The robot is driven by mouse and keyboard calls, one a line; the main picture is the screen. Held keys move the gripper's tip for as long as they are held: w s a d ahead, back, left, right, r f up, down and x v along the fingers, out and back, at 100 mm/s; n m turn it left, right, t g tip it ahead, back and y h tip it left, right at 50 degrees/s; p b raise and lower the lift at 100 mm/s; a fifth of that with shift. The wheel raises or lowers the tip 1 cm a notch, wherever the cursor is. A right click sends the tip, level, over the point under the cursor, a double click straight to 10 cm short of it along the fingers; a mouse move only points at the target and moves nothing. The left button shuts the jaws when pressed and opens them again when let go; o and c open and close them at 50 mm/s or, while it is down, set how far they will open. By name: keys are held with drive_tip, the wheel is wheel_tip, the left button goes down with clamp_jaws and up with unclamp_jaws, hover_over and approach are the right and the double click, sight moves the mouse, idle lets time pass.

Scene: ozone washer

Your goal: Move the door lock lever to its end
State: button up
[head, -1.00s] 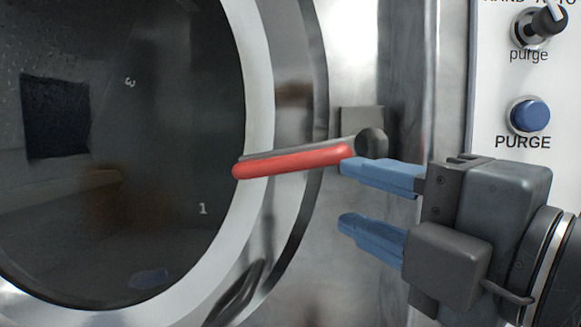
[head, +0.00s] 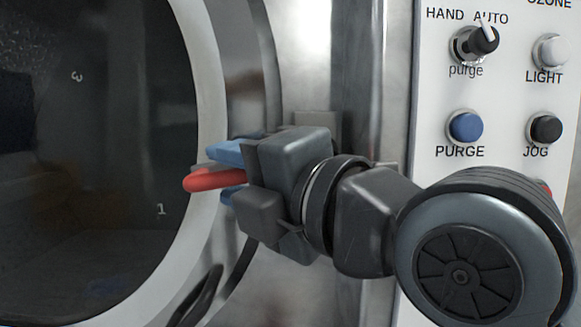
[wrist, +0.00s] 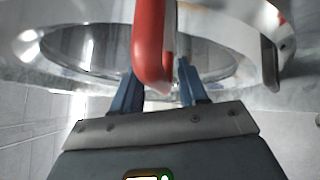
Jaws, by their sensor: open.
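The red door lock lever (head: 202,180) lies roughly level across the rim of the round washer door, its tip pointing left in the head view. My gripper (head: 222,173) is at the lever with one blue finger above it and one below. The rest of the lever and its pivot are hidden behind my gripper in the head view. In the wrist view the red lever (wrist: 151,50) comes down between the blue fingertips of my gripper (wrist: 158,75). The jaws are open, with a gap visible on the right side of the lever.
The round dark door glass (head: 90,150) fills the left. A white control panel (head: 430,80) stands at the right with a purge knob (head: 475,45), a blue purge button (head: 465,127) and a black jog button (head: 545,130). A dark curved handle (head: 200,298) is below the lever.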

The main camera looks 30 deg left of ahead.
drive_tip(key=shift+c, duration=0.2)
clamp_jaws()
idle(0.5)
